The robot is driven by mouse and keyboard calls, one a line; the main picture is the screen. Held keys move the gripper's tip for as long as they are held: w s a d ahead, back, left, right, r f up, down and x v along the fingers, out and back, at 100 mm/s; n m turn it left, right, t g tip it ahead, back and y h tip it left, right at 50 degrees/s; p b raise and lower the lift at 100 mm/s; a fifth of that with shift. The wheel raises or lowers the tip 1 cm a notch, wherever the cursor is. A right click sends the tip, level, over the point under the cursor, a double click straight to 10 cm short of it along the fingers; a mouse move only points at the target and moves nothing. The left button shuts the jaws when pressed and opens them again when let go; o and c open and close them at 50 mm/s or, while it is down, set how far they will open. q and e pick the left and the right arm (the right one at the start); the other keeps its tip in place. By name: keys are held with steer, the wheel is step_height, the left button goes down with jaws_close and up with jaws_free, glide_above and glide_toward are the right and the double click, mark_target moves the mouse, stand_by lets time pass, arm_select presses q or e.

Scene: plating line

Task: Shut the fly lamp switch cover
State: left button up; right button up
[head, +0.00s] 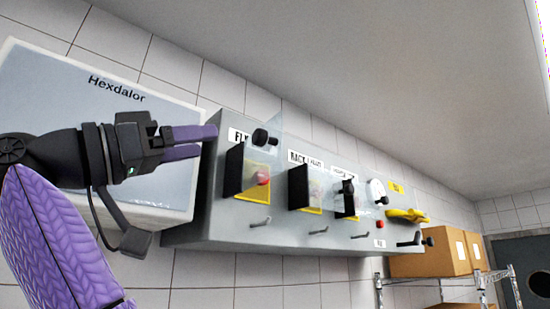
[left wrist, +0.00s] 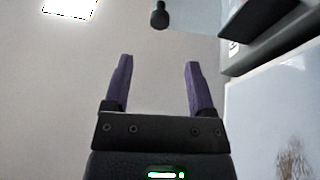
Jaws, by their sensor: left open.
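The fly lamp switch cover (head: 273,130) is a clear flap with a black knob (head: 262,138), standing raised at the top of the leftmost switch, by the partly hidden "FLY" label (head: 236,135). Below it, the fly lamp switch (head: 262,179) shows a red button on a yellow plate, uncovered in front. My left gripper (head: 208,141) has purple fingers, open and empty, pointing right, just left of the label and apart from the knob. In the left wrist view, the black knob (left wrist: 159,15) is ahead of the open fingers (left wrist: 159,63). My right gripper is not in view.
The grey panel box (head: 210,215) carries more switches, including the rack switch (head: 309,188), and several small levers below. A white "Hexdalor" box (head: 60,85) stands at left, behind my left arm. Cardboard boxes (head: 430,262) are at far right. Space before the panel looks clear.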

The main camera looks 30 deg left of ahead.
mark_target(255, 138)
arm_select(q)
steer(key=p+x, duration=0.5)
steer(key=x, duration=0.4)
steer(key=shift+s+d, duration=0.1)
steer(key=shift+w+d+r+p, duration=0.1)
steer(key=shift+w+d+p, duration=0.1)
steer(key=shift+w+p, duration=0.25)
steer(key=shift+w, duration=0.25)
steer(key=c, duration=0.7)
jaws_close()
